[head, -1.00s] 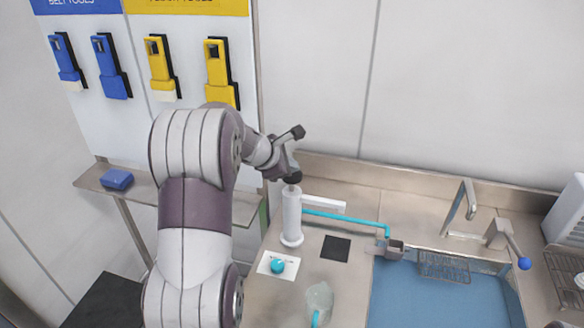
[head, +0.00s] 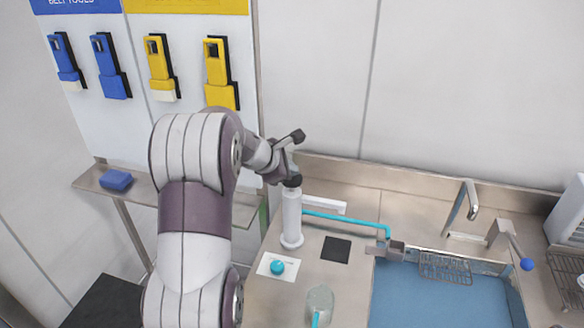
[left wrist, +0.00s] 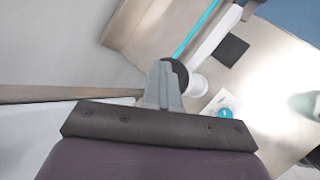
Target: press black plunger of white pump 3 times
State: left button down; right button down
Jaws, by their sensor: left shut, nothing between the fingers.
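The white pump (head: 291,220) stands upright on the metal counter, left of the sink. Its black plunger (head: 293,181) is at the top, partly hidden by my left gripper. My left gripper (head: 291,172) is shut and empty, with its fingertips at the plunger's top, seemingly touching it. In the left wrist view the gripper fingers (left wrist: 163,88) cover part of the black plunger (left wrist: 178,74), and the white pump (left wrist: 195,86) shows just beyond. My right gripper is not in view.
A cyan tube (head: 345,217) runs from the pump toward the sink (head: 440,300). A white card with a cyan ball (head: 278,267), a black square (head: 336,249) and a clear glass vessel (head: 319,300) lie near the pump. A faucet (head: 460,205) stands behind the sink.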

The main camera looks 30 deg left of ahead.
pick_arm(q)
jog(key=shift+f, duration=0.35)
jog(key=shift+r, duration=0.15)
jog(key=shift+r+p, duration=2.15)
jog(key=shift+r, duration=0.3)
notch_tip(320, 180, up, 5)
jog(key=p, duration=0.4)
dwell(1.3)
